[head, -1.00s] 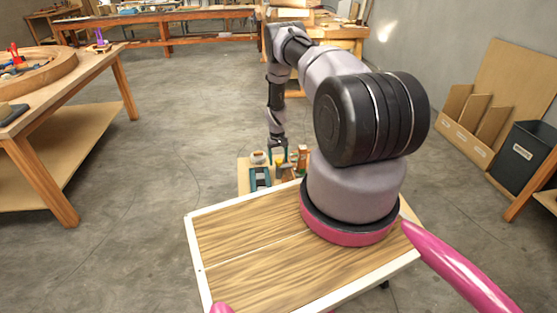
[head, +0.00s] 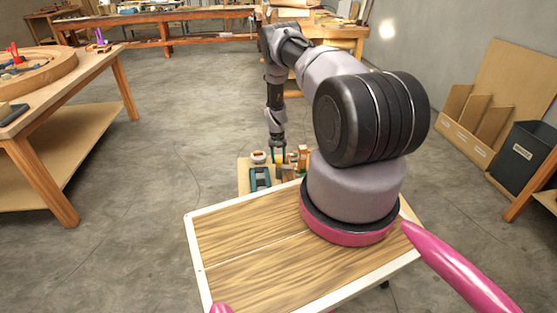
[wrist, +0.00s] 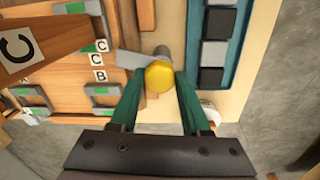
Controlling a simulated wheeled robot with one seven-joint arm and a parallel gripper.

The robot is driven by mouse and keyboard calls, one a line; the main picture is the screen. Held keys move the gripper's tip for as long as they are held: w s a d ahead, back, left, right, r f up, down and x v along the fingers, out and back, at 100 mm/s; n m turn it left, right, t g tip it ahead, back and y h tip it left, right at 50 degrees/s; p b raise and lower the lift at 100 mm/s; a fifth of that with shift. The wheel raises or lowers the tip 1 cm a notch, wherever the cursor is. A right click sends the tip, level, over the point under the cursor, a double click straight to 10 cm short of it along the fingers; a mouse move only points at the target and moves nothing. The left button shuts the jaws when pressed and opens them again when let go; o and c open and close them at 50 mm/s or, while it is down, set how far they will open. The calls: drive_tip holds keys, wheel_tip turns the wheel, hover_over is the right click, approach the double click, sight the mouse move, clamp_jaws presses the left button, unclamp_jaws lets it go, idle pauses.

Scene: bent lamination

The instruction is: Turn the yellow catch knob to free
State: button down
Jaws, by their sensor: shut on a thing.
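The yellow catch knob (wrist: 159,76) is round and shows in the middle of the wrist view. My gripper (wrist: 160,84) has its two green fingers on either side of the knob, shut on it. A grey metal bar (wrist: 130,59) extends left from beside the knob, and a grey cylindrical part (wrist: 163,52) shows just beyond it. In the head view my gripper (head: 279,160) is small, pointing down over the board beyond my base; the knob is hard to make out there.
Left of the knob are wooden parts with labels B and C (wrist: 100,60) and grey-green clips (wrist: 103,90). A raised block marked C (wrist: 18,48) stands close at upper left. Right is a teal tray (wrist: 233,60) with dark and light blocks.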

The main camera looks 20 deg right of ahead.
drive_tip(key=m, duration=0.3)
drive_tip(key=shift+m, duration=0.4)
drive_tip(key=m, duration=0.3)
drive_tip(key=shift+m, duration=0.3)
drive_tip(key=m, duration=0.3)
drive_tip(key=shift+m, duration=2.1)
drive_tip(key=shift+c, duration=1.8)
unclamp_jaws()
